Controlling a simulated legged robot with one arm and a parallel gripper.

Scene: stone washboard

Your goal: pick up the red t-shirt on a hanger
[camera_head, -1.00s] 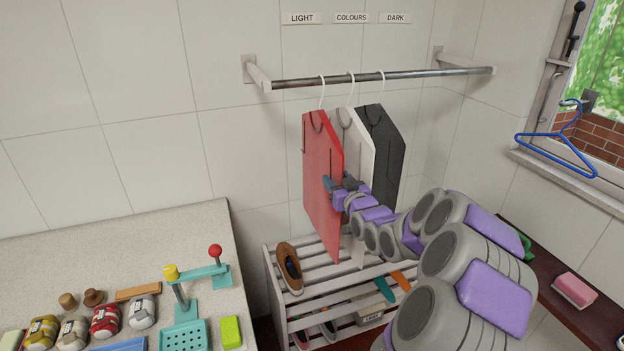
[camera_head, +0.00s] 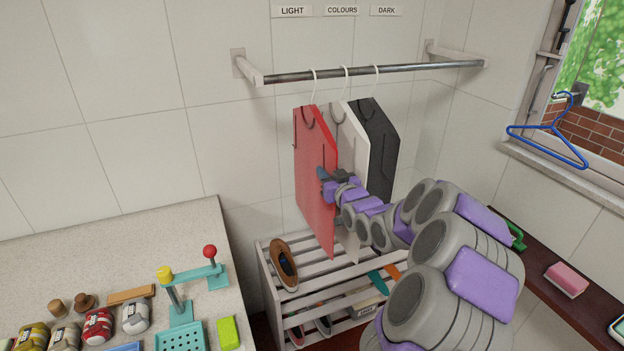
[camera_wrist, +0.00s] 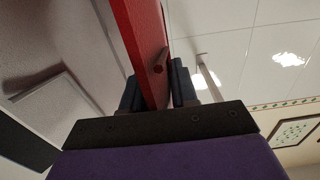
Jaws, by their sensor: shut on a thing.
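The red t-shirt (camera_head: 314,185) hangs by a white hanger hook from the metal rail (camera_head: 370,71), leftmost of three hanging shirts. My gripper (camera_head: 326,183) is at the right-hand edge of the red t-shirt, about halfway down. In the wrist view the red t-shirt (camera_wrist: 145,40) runs between the two dark fingers of my gripper (camera_wrist: 158,90), which are shut on it. A white shirt (camera_head: 347,140) and a dark shirt (camera_head: 377,145) hang to its right; my arm hides part of them.
Labels LIGHT, COLOURS and DARK are on the wall above the rail. A slatted shoe rack (camera_head: 310,285) stands below the shirts. A counter (camera_head: 110,260) with several small items is at left. A blue hanger (camera_head: 548,135) hangs by the window at right.

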